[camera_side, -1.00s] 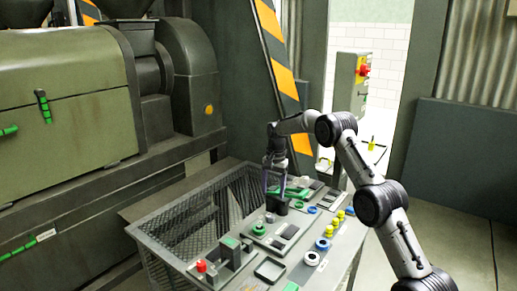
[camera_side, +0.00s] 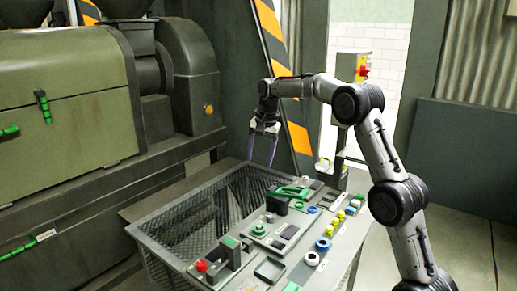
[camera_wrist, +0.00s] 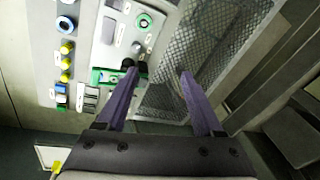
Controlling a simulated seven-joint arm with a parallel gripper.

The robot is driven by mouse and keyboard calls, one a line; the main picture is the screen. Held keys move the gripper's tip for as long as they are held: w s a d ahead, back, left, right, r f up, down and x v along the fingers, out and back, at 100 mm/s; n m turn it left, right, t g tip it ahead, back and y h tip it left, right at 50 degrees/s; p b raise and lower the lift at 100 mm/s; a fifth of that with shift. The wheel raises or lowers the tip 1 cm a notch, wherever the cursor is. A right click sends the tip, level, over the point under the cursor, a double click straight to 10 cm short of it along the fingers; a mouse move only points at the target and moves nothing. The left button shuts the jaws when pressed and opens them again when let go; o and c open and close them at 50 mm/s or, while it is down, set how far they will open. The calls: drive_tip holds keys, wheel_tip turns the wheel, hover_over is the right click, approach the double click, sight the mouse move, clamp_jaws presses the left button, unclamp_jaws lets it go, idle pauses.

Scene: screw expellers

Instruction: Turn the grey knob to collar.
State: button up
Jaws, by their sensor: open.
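A small grey knob (camera_side: 270,217) stands on the sloping panel in the side view, beside a green ring (camera_side: 258,228). In the wrist view the grey knob (camera_wrist: 137,46) shows between the green ring (camera_wrist: 144,22) and a black part. No collar marking can be read at this size. My gripper (camera_side: 262,160) is open and empty, pointing down above the mesh at the far side of the panel, clear of the knob. Its two purple fingers are spread in the wrist view (camera_wrist: 160,75), with the knob beyond the left fingertip.
A black block (camera_side: 277,204) and a green handle (camera_side: 291,191) stand close to the knob. A red button (camera_side: 201,266), yellow buttons (camera_side: 340,215) and blue buttons (camera_side: 322,244) sit elsewhere on the panel. Wire mesh (camera_side: 185,228) borders the panel.

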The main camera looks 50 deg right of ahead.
drive_tip(key=s+a+r, duration=0.2)
drive_tip(key=a+r, duration=0.1)
drive_tip(key=r, duration=0.1)
drive_tip(key=shift+a+r+n+t, duration=0.25)
drive_tip(key=shift+a+n+t, duration=0.15)
drive_tip(key=shift+s, duration=0.1)
drive_tip(key=s+a+r+n+t, duration=0.2)
drive_tip(key=s+a+r+n, duration=0.2)
drive_tip(key=s+a+r, duration=0.75)
drive_tip(key=s+a+f+n, duration=0.2)
drive_tip(key=s+f+n, duration=0.2)
drive_tip(key=s+f, duration=0.3)
drive_tip(key=s+a+f+n, duration=0.3)
drive_tip(key=s+f+n, duration=0.2)
drive_tip(key=s, duration=0.9)
wheel_tip(320, 180, down, 3)
drive_tip(key=shift+s+f+y, duration=0.15)
drive_tip(key=shift+s+y, duration=0.05)
drive_tip(key=shift+y, duration=0.1)
